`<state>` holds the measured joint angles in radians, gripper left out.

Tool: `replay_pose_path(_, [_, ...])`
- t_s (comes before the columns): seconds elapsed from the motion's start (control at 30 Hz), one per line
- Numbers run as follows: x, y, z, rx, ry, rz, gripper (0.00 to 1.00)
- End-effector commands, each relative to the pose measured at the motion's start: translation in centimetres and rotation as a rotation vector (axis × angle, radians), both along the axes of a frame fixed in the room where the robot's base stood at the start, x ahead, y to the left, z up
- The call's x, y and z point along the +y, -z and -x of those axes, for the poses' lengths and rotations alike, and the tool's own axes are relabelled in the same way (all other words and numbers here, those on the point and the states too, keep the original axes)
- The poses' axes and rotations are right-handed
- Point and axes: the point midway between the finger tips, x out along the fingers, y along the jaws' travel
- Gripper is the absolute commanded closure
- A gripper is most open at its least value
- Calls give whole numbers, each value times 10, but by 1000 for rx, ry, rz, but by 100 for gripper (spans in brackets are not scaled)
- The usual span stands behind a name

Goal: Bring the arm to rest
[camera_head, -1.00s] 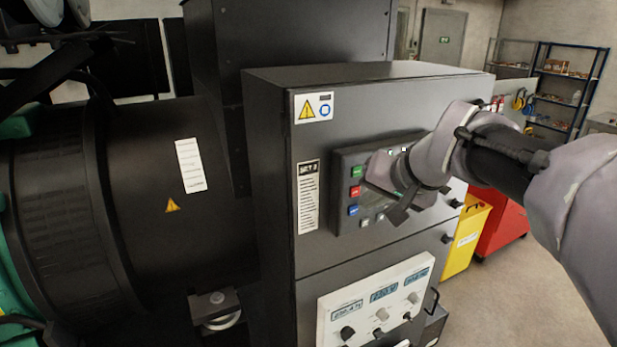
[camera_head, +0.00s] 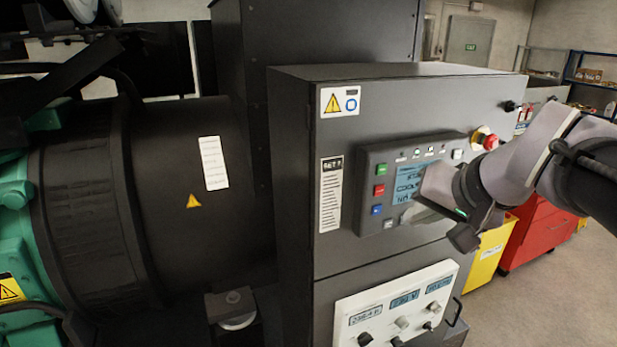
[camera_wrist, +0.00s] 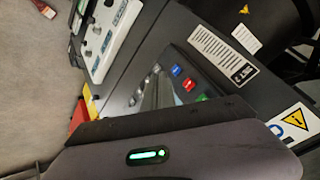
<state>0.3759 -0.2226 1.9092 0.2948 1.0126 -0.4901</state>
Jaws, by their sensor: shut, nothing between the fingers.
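My arm reaches in from the right in the head view. My gripper (camera_head: 422,212) is in front of the control panel (camera_head: 373,165) on the dark cabinet (camera_head: 296,190) and hides part of its display (camera_head: 408,180). It looks shut and holds nothing that I can see. I cannot tell the exact gap to the panel. In the wrist view a grey housing with a lit green strip (camera_wrist: 147,155) fills the bottom. Beyond it are the panel's blue button (camera_wrist: 176,70) and red button (camera_wrist: 189,85).
A red emergency stop (camera_head: 490,142) sits close above my wrist. A white meter panel (camera_head: 385,312) with knobs is below. A green and black generator (camera_head: 80,180) stands at the left. A yellow bin (camera_head: 487,262) and red cabinet (camera_head: 535,235) stand behind the arm. Open floor (camera_head: 560,300) lies at right.

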Motion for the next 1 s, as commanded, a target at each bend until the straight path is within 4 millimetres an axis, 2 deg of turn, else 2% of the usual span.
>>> replay_pose_path(0.23, [0,1,0,0,0,0,100])
replay_pose_path(0.27, [1,4,1,1,-1,0,100])
replay_pose_path(0.33, [10,28,9,12,-5,-1,100])
replay_pose_path(0.37, [16,47,16,22,-7,-2,100])
replay_pose_path(0.47, [45,139,54,72,-18,-4,100])
replay_pose_path(0.5, [57,180,73,95,-22,-2,100])
replay_pose_path(0.57, [72,239,101,128,-26,0,100])
replay_pose_path(0.6, [80,275,118,148,-28,3,100])
replay_pose_path(0.7, [92,352,156,189,-30,13,100])
replay_pose_path(0.8, [98,402,182,215,-32,24,100])
replay_pose_path(0.83, [99,411,187,220,-32,26,100])
replay_pose_path(0.9, [100,424,194,227,-32,29,100])
replay_pose_path(1.0, [100,426,198,232,-29,31,100])
